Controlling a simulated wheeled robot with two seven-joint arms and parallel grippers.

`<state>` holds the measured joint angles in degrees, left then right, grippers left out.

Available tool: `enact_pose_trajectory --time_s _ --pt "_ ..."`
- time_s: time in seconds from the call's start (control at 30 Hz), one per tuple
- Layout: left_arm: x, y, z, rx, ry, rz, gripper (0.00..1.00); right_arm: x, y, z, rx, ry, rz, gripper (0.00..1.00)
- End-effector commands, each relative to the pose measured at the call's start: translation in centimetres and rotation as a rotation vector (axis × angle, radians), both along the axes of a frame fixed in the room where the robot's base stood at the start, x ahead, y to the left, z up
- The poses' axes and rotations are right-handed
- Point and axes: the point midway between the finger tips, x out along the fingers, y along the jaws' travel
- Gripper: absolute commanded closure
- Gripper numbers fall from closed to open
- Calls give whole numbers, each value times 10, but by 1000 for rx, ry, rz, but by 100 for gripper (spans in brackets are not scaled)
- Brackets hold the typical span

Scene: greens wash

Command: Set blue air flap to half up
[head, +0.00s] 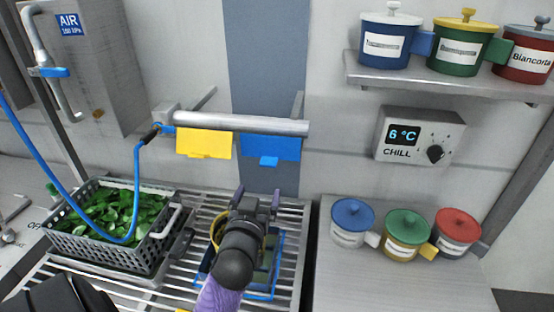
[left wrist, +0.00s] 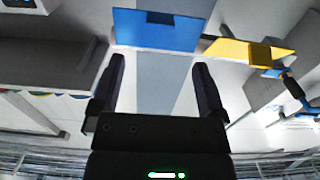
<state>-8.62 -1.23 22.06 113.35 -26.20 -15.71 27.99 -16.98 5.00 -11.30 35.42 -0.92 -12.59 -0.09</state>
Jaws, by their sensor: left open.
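The blue air flap (head: 272,146) hangs below a silver horizontal bar (head: 240,123) on the back wall, with a small tab on its lower edge. In the left wrist view the blue flap (left wrist: 150,36) is at the top, beyond my fingers. A yellow flap (head: 203,143) hangs beside it on the left; it also shows in the left wrist view (left wrist: 240,52). My left gripper (head: 258,200) is open and empty, below and in front of the blue flap, apart from it. My right gripper is not in view.
A grey basket (head: 70,247) of greens stands at left, with a blue hose (head: 137,190) looping over it. A blue-rimmed tray sits on the rack under my left arm. Lidded pots (head: 352,222) stand at right, below a CHILL control box (head: 418,136).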

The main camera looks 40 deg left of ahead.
Motion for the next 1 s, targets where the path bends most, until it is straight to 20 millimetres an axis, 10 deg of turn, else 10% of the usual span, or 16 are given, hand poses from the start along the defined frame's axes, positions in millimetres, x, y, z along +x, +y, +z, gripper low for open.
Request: enact_pose_trajectory --time_s 0.4,0.8,1.0 --pt "72 40 0 4 -5 1 6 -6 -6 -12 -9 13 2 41" --pt "85 47 0 1 -3 1 6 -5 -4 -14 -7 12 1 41" --pt "85 47 0 1 -3 0 44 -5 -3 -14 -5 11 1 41"
